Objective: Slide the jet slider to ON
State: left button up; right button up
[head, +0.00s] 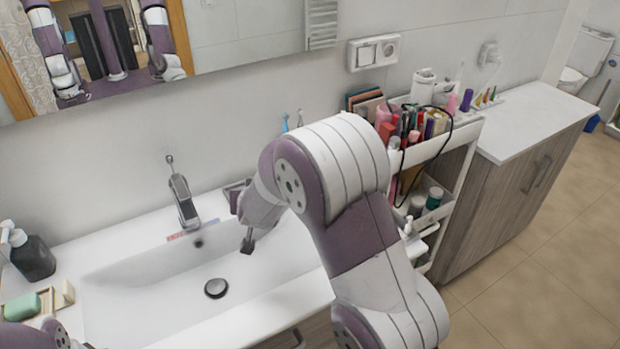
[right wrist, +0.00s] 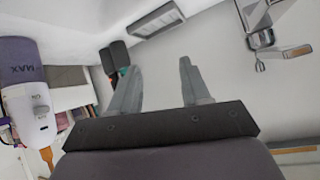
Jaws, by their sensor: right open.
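In the right wrist view, a device with a purple upper part and a white body (right wrist: 28,110) stands at the left edge, partly cut off. The purple part reads MAX. A small slider (right wrist: 40,110) sits on the white body, below small lettering that seems to read ON; its exact setting is too small to tell. My right gripper (right wrist: 159,66) is open and empty, to the right of the device and apart from it. In the head view my right arm crosses over the sink, and I cannot make out the device there. My left gripper is not in view.
The sink basin (head: 150,290) and faucet (head: 182,200) lie left of my right arm. A crowded cosmetics cart (head: 452,200) stands right of it, before a wooden cabinet (head: 510,195). A dark soap bottle (head: 33,258) and green soap (head: 22,307) are at left.

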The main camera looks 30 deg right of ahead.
jog(key=w+d+r+m+t+h+p, duration=0.1)
jog(key=w+d+r+m+t+h, duration=0.15)
jog(key=w+h, duration=0.35)
jog(key=s+d+f+m+g+h+p, duration=0.35)
jog(key=s+m+g+h, duration=0.45)
jog(key=m+g+h, duration=0.35)
jog(key=w+d+p, duration=0.1)
jog(key=d+p, duration=0.3)
jog(key=d, duration=0.8)
jog(key=shift+d+f+n+y, duration=0.2)
jog(key=shift+d+n+y, duration=0.1)
jog(key=shift+y, duration=0.15)
grip_shut()
jog(key=shift+a+f+b, duration=0.1)
jog(key=shift+f+b, duration=0.8)
jog(key=shift+b, duration=0.35)
grip_release()
jog(key=shift+w, duration=0.1)
